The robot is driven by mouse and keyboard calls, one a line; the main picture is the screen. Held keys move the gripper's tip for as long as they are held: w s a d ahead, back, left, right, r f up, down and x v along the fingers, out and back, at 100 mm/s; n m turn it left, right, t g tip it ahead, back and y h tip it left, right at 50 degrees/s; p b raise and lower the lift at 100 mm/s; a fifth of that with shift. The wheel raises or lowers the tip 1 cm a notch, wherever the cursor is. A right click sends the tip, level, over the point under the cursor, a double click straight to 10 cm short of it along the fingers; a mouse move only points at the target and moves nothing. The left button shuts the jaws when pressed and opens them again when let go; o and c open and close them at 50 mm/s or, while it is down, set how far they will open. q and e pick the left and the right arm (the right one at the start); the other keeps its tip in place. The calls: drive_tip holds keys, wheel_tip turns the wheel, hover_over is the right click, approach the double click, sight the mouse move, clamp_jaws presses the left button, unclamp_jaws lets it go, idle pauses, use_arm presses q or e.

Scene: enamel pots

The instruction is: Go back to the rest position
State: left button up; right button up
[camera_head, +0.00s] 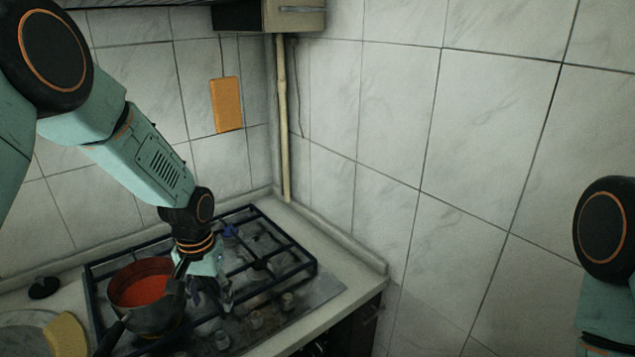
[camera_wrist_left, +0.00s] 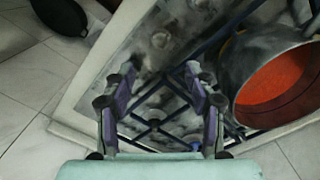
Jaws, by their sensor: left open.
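My left gripper (camera_head: 212,292) is over the gas stove, just right of a dark pot (camera_head: 150,318) with a red-orange inside. In the left wrist view my left gripper (camera_wrist_left: 160,85) has its two fingers spread, with nothing between them but the stove grate behind. The pot (camera_wrist_left: 262,62) stands to the right of the fingers there, apart from them. In the head view the pot sits upright on the left part of the grate, with a dark handle toward the lower left. Only part of my right arm shows at the right edge; its gripper is out of view.
The stove (camera_head: 285,238) has a dark grate and knobs along its front. A yellow sponge-like thing (camera_head: 66,336) and a round black object (camera_head: 44,287) lie left of it. An orange board (camera_head: 227,104) hangs on the tiled wall. A pipe (camera_head: 283,120) runs down the corner.

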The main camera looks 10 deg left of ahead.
use_arm(q)
drive_tip(key=shift+h, duration=0.3)
drive_tip(key=s+d+f, duration=0.1)
drive_tip(key=s+f, duration=0.1)
drive_tip(key=f, duration=0.1)
drive_tip(key=s+d+f, duration=0.2)
drive_tip(key=s+f, duration=0.1)
drive_tip(key=s+d+f, duration=0.1)
drive_tip(key=s+f, duration=0.1)
drive_tip(key=s, duration=0.1)
drive_tip(key=shift+s+d+f, duration=0.15)
drive_tip(key=shift+d+f, duration=0.15)
drive_tip(key=shift+f, duration=0.1)
drive_tip(key=s+d+f, duration=0.2)
drive_tip(key=s+f, duration=0.1)
drive_tip(key=s, duration=0.9)
drive_tip(key=s+d+f, duration=0.1)
drive_tip(key=s+f, duration=0.1)
drive_tip(key=s, duration=1)
wheel_tip(320, 180, down, 20)
drive_tip(key=b, duration=1.9)
drive_tip(key=shift+w+d, duration=0.25)
drive_tip(key=shift+w, duration=0.1)
drive_tip(key=shift+r, duration=0.15)
drive_tip(key=shift+c, duration=0.4)
clamp_jaws()
